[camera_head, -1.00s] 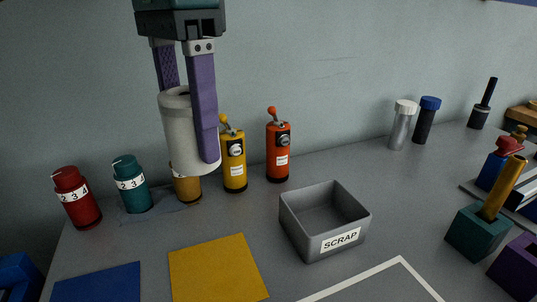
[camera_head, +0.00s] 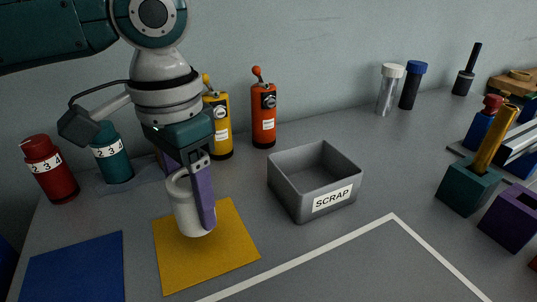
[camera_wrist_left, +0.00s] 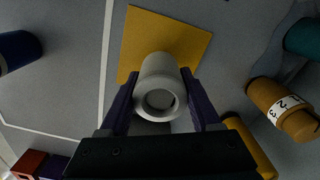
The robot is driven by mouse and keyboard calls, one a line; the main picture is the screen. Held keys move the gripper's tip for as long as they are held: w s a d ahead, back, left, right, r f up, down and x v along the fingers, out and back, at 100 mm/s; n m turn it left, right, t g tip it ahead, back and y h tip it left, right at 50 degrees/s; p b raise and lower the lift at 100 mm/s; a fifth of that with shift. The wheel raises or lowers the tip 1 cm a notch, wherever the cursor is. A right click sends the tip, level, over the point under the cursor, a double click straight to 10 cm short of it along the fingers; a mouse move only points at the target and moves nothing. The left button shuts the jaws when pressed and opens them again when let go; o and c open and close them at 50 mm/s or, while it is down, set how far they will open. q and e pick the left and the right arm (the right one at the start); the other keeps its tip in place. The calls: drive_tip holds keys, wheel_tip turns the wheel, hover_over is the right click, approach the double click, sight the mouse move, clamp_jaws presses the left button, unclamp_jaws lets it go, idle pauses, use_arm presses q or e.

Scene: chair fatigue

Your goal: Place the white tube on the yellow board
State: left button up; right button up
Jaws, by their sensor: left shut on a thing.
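The white tube (camera_head: 188,212) is upright between the purple fingers of my left gripper (camera_head: 196,195), which is shut on it. In the head view its lower end is in front of the yellow board (camera_head: 228,255); I cannot tell whether it touches. In the left wrist view the white tube (camera_wrist_left: 158,90) is seen from its open top, between both fingers (camera_wrist_left: 160,105), with the yellow board (camera_wrist_left: 170,32) behind it. My right gripper is not in view.
A blue board (camera_head: 75,268) lies left of the yellow one. A grey SCRAP bin (camera_head: 312,190) stands to the right. Red (camera_head: 48,168) and teal (camera_head: 112,155) numbered containers and yellow (camera_head: 219,125) and orange (camera_head: 263,112) canisters stand behind.

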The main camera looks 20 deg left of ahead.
sight(195, 215)
use_arm(q)
wheel_tip(195, 215, down, 3)
drive_tip(key=shift+f+b, duration=0.1)
drive_tip(key=shift+b, duration=0.25)
drive_tip(key=o, duration=1.4)
drive_tip(key=shift+f, duration=0.1)
wheel_tip(195, 215, up, 12)
drive_tip(key=p, duration=0.3)
drive_tip(key=shift+r, duration=0.2)
